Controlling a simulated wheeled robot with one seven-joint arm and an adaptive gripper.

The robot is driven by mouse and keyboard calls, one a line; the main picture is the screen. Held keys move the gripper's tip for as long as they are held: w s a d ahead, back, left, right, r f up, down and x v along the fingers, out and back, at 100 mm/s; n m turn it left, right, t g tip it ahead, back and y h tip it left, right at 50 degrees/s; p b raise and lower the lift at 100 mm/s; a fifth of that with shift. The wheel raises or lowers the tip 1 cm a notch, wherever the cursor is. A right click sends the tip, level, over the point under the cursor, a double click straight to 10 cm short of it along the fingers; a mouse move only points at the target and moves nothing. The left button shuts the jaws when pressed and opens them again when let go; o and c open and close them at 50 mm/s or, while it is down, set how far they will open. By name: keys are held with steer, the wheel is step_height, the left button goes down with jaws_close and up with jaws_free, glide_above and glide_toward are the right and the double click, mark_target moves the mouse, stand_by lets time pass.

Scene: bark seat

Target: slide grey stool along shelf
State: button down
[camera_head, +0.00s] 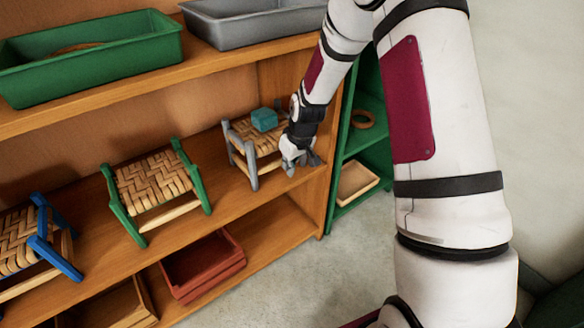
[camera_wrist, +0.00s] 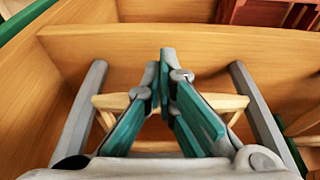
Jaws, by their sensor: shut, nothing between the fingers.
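The grey stool (camera_head: 249,173) stands upright on the middle shelf board, near its right end. It has grey legs and a woven straw seat, with a teal block (camera_head: 264,119) on top. My gripper (camera_head: 301,165) is at the stool's right side, with its fingers pointing down. In the wrist view my gripper (camera_wrist: 160,70) is shut with nothing between its teal-padded fingers. There, a grey stool leg (camera_wrist: 254,108) shows on each side of the fingers, with pale rungs (camera_wrist: 235,103) behind them. I cannot tell whether the fingers touch the stool.
A green stool (camera_head: 153,180) and a blue stool (camera_head: 45,242) stand to the left on the same board (camera_head: 230,200). A green tray (camera_head: 90,58) and a grey tray (camera_head: 255,22) are above; a red crate (camera_head: 205,265) is below. The shelf's end panel is close on the right.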

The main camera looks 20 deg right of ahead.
steer(key=w, duration=0.2)
steer(key=w+a, duration=0.1)
steer(key=w, duration=0.1)
steer(key=w+a, duration=0.1)
steer(key=w, duration=0.2)
steer(key=shift+p, duration=0.35)
steer(key=shift+s, duration=0.1)
